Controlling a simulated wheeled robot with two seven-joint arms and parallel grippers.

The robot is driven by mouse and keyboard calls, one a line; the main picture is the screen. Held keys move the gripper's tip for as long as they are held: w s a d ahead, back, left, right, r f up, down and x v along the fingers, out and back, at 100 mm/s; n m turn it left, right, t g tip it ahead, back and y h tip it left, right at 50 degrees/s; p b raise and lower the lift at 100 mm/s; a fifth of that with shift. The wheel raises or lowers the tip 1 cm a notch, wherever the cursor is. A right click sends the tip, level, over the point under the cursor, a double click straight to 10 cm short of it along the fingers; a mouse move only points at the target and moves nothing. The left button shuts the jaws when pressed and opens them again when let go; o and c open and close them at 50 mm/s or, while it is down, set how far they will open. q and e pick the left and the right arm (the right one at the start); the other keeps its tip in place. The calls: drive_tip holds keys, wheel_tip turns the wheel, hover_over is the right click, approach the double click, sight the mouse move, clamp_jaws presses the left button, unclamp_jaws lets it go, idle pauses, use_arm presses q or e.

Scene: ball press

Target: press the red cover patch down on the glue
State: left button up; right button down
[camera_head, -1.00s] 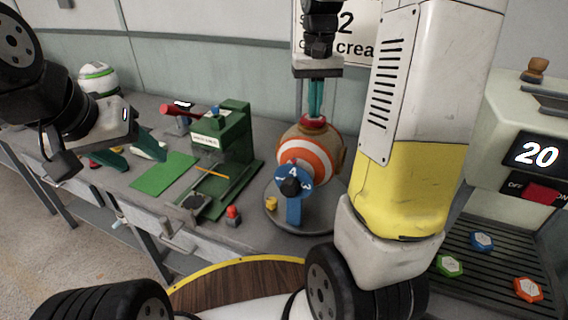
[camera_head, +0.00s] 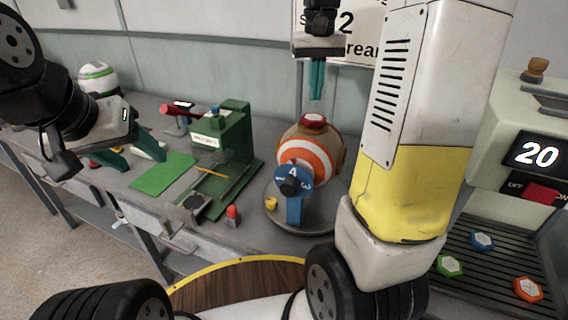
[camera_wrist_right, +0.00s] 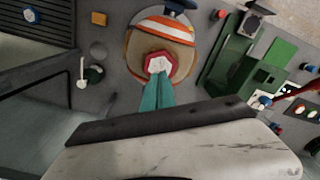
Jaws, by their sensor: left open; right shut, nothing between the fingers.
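The ball (camera_head: 309,150), orange, white and tan, sits on a round grey turntable (camera_head: 327,219) behind a blue numbered dial (camera_head: 292,178). The red cover patch (camera_head: 314,120) lies on top of the ball, with a whitish centre. In the right wrist view the patch (camera_wrist_right: 160,65) is a red ring-like shape around a pale middle. Any glue under it is hidden. My right gripper (camera_head: 317,97) is shut and empty, pointing down above the patch with a gap. My left gripper (camera_head: 135,160) is open and empty over the bench at the left.
A green press (camera_head: 236,135) stands left of the ball, with a green mat (camera_head: 164,173) beside it. A machine reading 20 (camera_head: 537,154) is at the right, with several coloured hexagonal pieces on its rack (camera_head: 505,262). A red button (camera_head: 232,212) is near the bench's front edge.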

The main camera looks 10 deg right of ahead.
sight(314, 118)
wheel_tip(314, 118, up, 4)
drive_tip(key=shift+r, duration=0.2)
idle(0.3)
drive_tip(key=s+a+f+n+t+y, duration=0.1)
drive_tip(key=s+a+f+t, duration=0.1)
drive_tip(key=s, duration=0.7)
drive_tip(key=s+a+f+n+t+y, duration=0.1)
drive_tip(key=s+a+f+t, duration=0.2)
drive_tip(key=s+a, duration=0.4)
drive_tip(key=shift+s+f+t, duration=0.25)
drive_tip(key=shift+s+t, duration=0.35)
drive_tip(key=shift+s, duration=0.35)
